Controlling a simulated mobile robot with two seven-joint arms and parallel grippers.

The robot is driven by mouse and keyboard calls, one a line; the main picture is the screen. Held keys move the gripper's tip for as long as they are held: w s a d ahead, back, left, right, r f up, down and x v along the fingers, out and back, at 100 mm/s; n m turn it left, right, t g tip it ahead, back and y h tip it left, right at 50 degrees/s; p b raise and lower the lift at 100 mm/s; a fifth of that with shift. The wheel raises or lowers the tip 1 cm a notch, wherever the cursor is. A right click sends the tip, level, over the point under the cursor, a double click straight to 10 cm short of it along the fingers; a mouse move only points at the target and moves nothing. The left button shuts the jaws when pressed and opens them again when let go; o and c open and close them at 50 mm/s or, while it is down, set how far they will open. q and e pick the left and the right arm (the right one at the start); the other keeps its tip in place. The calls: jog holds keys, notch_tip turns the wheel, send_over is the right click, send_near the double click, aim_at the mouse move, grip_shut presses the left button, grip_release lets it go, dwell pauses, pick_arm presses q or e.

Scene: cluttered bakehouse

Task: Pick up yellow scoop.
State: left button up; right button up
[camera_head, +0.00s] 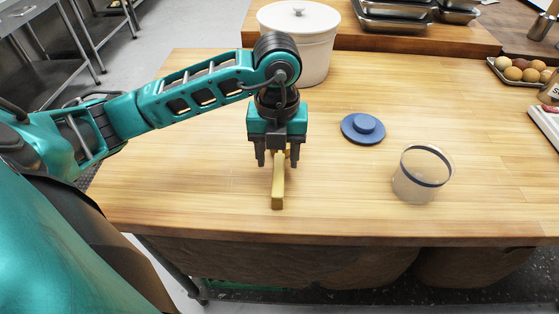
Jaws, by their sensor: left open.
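The yellow scoop (278,190) lies on the wooden table, its long narrow part pointing toward the front edge. My left gripper (277,160) is above its far end, pointing down, with one finger on each side of it. The fingers are open and stand apart. The far part of the scoop is hidden under the gripper, and I cannot tell whether the fingers touch it. My right gripper is not in view.
A white lidded pot (313,40) stands behind my left gripper. A blue lid (363,128) and a clear jar with a blue rim (415,185) are to the right. Trays (395,20) and a tray of eggs (520,72) are at the back right. The table's front left is clear.

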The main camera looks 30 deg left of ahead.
aim_at(279, 163)
pick_arm(q)
notch_tip(279, 163, down, 4)
jog(key=shift+w+r, duration=0.15)
jog(key=shift+r, duration=0.1)
grip_shut()
dwell(0.4)
